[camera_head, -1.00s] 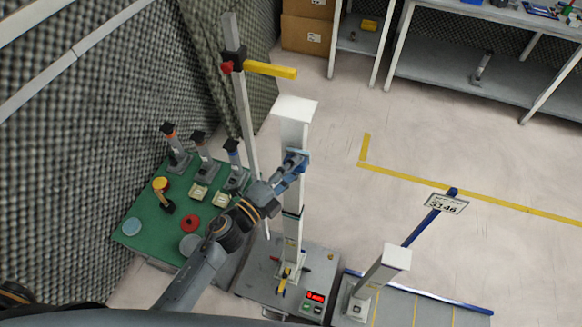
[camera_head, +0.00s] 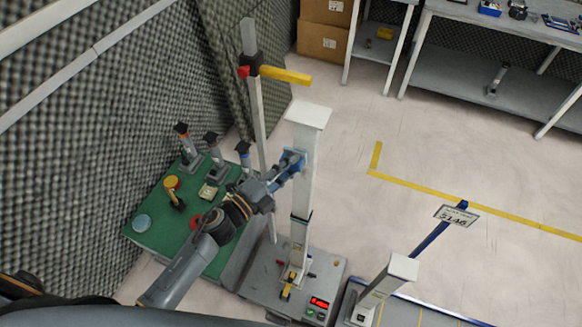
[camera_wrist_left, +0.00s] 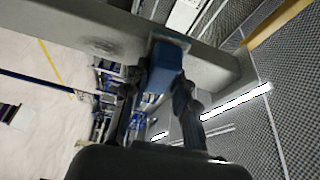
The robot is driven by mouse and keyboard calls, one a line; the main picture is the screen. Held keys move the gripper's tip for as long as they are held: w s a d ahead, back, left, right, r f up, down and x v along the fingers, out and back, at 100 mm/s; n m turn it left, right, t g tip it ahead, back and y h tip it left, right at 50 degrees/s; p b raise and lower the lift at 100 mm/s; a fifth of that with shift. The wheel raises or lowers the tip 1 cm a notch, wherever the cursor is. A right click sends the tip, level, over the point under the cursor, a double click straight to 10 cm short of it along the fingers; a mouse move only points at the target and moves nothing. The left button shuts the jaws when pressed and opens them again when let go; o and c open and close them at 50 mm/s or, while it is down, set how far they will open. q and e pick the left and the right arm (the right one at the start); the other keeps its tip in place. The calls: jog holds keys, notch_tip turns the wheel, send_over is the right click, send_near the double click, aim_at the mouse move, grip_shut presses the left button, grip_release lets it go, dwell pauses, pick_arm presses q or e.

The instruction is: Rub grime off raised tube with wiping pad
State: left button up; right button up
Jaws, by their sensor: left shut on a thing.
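The raised tube (camera_head: 302,195) is a tall white square column standing upright on a grey base plate in the head view. In the left wrist view the tube (camera_wrist_left: 70,32) crosses the top of the picture, with a dark patch of grime (camera_wrist_left: 103,45) on its face. My left gripper (camera_head: 285,170) is shut on the blue wiping pad (camera_head: 292,160), at the upper part of the tube. In the left wrist view the pad (camera_wrist_left: 165,68) sits between the fingers, its pale edge at the tube; firm contact is unclear. The right gripper is not in view.
A green table (camera_head: 155,232) with several tools stands left of the tube. A post (camera_head: 252,90) with a yellow arm (camera_head: 285,76) rises close behind it. A shorter white post (camera_head: 385,285) stands at front right. The floor to the right is mostly open.

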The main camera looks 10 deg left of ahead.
pick_arm(q)
jog(key=shift+s+a, duration=0.2)
jog(key=shift+s, duration=0.75)
jog(key=shift+s+a, duration=0.2)
jog(key=shift+s, duration=0.75)
jog(key=shift+s+a, duration=0.2)
jog(key=shift+s, duration=0.75)
jog(key=shift+s, duration=0.1)
jog(key=s, duration=0.2)
jog(key=shift+s+a, duration=0.3)
jog(key=shift+s, duration=0.1)
